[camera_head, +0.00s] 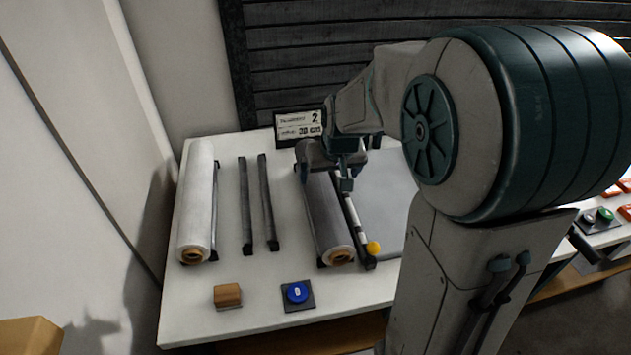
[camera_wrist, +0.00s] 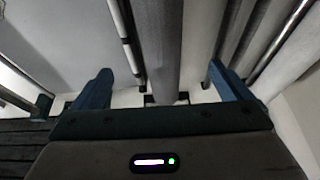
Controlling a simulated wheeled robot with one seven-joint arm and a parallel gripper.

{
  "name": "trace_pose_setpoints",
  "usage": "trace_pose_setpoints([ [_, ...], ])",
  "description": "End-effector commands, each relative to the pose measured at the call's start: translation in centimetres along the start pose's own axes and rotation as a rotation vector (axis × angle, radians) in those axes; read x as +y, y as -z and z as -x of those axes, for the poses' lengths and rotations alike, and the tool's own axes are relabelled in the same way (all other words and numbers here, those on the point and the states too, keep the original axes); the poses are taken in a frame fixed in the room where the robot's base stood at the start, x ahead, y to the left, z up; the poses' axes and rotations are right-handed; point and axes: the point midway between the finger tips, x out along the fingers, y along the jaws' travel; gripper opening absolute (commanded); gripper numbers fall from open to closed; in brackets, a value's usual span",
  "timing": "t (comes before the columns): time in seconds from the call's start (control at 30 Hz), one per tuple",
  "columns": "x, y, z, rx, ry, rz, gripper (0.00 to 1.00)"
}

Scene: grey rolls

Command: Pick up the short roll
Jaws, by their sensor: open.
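A dark grey roll (camera_head: 327,215) with a brown core at its near end lies lengthwise on the white table. A pale roll (camera_head: 198,195), also with a brown core, lies at the table's left side. Which of the two is shorter is hard to tell from this angle. My gripper (camera_head: 325,184) is over the far part of the grey roll, its jaws open. In the wrist view, my gripper (camera_wrist: 161,70) has its two blue fingers apart, with the grey roll (camera_wrist: 180,45) running between them.
Two dark rails (camera_head: 256,204) stand bare between the rolls. A rod with a yellow knob (camera_head: 373,248) runs right of the grey roll. A sign (camera_head: 298,126) stands behind. A wooden block (camera_head: 227,294) and blue button (camera_head: 297,292) are in front.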

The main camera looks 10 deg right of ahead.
Motion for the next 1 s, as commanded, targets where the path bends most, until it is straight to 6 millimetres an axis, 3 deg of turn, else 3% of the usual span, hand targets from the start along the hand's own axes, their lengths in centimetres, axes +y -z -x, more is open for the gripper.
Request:
trace_pose_setpoints([
  [0.17,0.1,1.5,-1.8,0.014,-0.015,0.005,0.97],
  [0.6,0.2,1.6,-8.7,0.012,-0.017,0.005,0.97],
  [1.0,0.1,1.6,-11.6,0.012,-0.016,0.006,0.97],
])
